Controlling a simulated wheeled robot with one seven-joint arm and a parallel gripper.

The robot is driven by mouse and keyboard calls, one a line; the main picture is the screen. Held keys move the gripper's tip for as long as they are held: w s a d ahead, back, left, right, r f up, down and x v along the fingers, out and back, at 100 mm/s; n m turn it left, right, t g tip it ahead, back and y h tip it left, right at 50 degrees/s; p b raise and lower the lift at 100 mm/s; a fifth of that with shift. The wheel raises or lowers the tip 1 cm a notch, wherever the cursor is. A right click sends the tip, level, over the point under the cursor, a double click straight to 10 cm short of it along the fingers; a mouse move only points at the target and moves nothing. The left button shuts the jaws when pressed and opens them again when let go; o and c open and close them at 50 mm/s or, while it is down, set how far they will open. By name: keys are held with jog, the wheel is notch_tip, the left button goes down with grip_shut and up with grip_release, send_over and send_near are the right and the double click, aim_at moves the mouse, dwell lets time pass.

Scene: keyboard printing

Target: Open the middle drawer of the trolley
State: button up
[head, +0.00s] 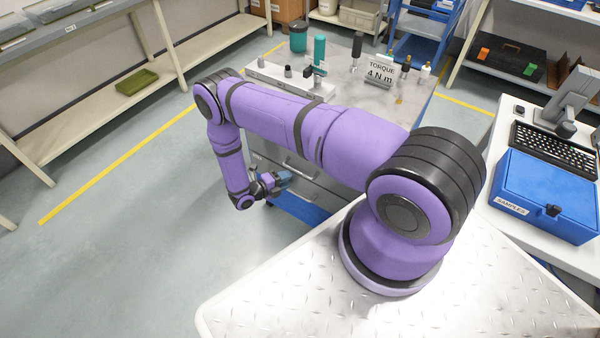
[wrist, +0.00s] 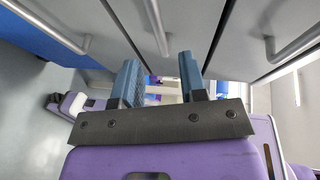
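The grey trolley (head: 335,188) stands beyond my arm, with its drawer fronts partly hidden by the arm. In the wrist view its fronts appear turned on their side, with three bar handles: a left one (wrist: 62,36) nearest the blue base, a middle one (wrist: 156,28) on the middle drawer (wrist: 128,18), and a right one (wrist: 296,42). The drawers look shut. My gripper (head: 287,178) is low in front of the drawer fronts. In the wrist view its two blue fingers (wrist: 160,62) are apart and empty, with the middle handle lined up ahead of the gap. Contact cannot be told.
The trolley top (head: 345,93) carries bottles, a fixture and a torque sign (head: 380,72). A blue box (head: 545,195) and a keyboard (head: 552,148) are on the right bench. The floor (head: 150,220) left of the trolley is clear.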

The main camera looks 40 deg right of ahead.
aim_at(301, 173)
jog(key=d, duration=0.3)
jog(key=d+f, duration=0.1)
jog(key=d, duration=0.3)
jog(key=shift+s+d+f, duration=0.1)
jog(key=shift+s+f, duration=0.1)
grip_shut()
